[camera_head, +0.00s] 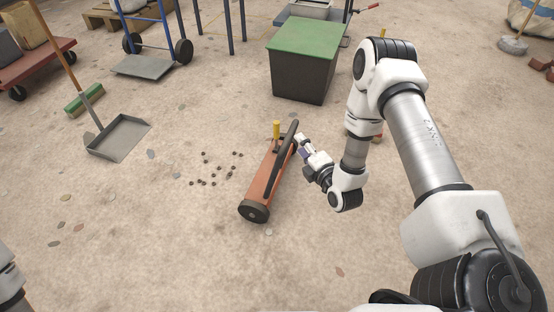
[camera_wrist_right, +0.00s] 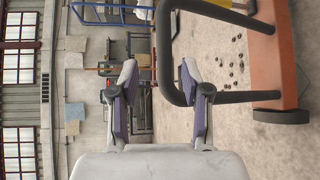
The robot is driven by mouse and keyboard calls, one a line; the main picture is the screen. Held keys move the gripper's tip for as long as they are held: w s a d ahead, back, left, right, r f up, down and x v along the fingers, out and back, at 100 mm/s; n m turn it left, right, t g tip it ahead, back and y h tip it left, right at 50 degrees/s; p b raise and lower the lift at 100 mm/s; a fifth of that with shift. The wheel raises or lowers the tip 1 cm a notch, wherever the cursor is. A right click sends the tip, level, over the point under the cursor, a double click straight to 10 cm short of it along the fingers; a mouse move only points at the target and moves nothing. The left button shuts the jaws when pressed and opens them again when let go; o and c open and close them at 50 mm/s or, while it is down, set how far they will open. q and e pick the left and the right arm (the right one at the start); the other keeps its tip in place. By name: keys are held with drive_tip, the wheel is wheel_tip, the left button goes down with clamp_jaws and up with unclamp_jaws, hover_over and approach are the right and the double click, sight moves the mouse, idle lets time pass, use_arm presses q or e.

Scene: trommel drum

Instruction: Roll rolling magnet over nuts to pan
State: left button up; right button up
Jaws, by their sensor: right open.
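The rolling magnet (camera_head: 268,180) is an orange-red bar with dark end wheels, a black handle (camera_head: 284,158) and a yellow upright grip. It lies slanted on the floor at the middle of the head view. Several small dark nuts (camera_head: 214,170) are scattered just left of it; they also show in the wrist view (camera_wrist_right: 236,66). A grey dustpan-like pan (camera_head: 120,138) lies further left. My right gripper (camera_head: 301,143) is at the magnet's right side near its far end. In the wrist view its open fingers (camera_wrist_right: 158,72) have the black handle (camera_wrist_right: 164,50) between them in the picture; contact cannot be told.
A dark bin with a green lid (camera_head: 308,50) stands behind the magnet. A green broom (camera_head: 84,98) is beside the pan. A hand truck (camera_head: 146,64) and a red cart (camera_head: 34,62) stand at the back left. Flat discs dot the floor; the front middle is clear.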

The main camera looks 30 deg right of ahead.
sight(290, 134)
drive_tip(key=w+b, duration=0.1)
drive_tip(key=w, duration=0.1)
drive_tip(key=w+f+b, duration=0.1)
drive_tip(key=w, duration=0.1)
drive_tip(key=w+f+b, duration=0.1)
drive_tip(key=w, duration=0.1)
drive_tip(key=shift+w+d, duration=0.25)
drive_tip(key=shift+w, duration=0.05)
drive_tip(key=shift+w+r+b, duration=0.1)
drive_tip(key=shift+w+b, duration=0.2)
drive_tip(key=shift+w, duration=0.2)
use_arm(q)
wheel_tip(290, 134, down, 4)
drive_tip(key=shift+f, duration=0.25)
use_arm(e)
clamp_jaws()
